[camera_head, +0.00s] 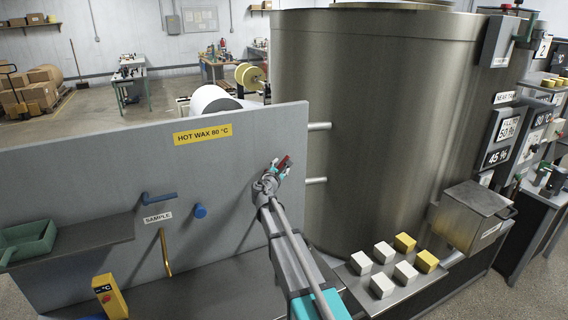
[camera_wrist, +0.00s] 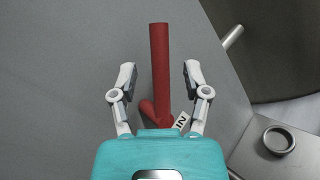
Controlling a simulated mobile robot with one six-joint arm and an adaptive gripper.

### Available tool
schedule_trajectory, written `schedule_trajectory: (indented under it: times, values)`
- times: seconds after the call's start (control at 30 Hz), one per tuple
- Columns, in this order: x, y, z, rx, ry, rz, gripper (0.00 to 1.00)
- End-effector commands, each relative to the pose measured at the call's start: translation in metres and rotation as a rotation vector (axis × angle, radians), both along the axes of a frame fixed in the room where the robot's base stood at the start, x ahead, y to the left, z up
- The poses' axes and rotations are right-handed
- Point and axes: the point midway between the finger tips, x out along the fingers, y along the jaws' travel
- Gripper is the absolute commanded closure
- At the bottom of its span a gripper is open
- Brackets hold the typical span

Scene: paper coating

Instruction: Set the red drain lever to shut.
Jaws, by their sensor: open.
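The red drain lever shows in the wrist view (camera_wrist: 160,65) as a red bar running up the picture from a short side stub at its lower end. It stands against the grey panel. In the head view the red lever (camera_head: 285,162) is small and partly hidden by my gripper. My gripper (camera_wrist: 158,75) is open, with one finger on each side of the lever and a gap on both sides. In the head view my gripper (camera_head: 277,170) is at the right part of the panel. A small label (camera_wrist: 182,122) beside the lever's base is partly covered, so its full text is hidden.
The grey panel (camera_head: 90,180) carries a blue lever (camera_head: 160,198), a blue knob (camera_head: 200,211) and a brass pipe (camera_head: 165,252). A large steel tank (camera_head: 390,120) stands close at right. White and yellow blocks (camera_head: 383,286) lie on a shelf below it.

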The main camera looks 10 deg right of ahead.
Motion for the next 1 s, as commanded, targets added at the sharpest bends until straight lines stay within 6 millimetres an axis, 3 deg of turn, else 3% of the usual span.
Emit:
schedule_trajectory:
  times: [0.1,0.3,0.73,1.0]
  values:
    - [0.017,-0.008,0.0,0.0,0.0,-0.002,0.39]
    - [0.031,-0.015,0.0,0.0,0.0,0.0,0.39]
    - [0.034,-0.018,0.0,0.0,0.0,0.0,0.39]
    - [0.034,-0.018,0.0,0.0,0.0,0.0,0.87]
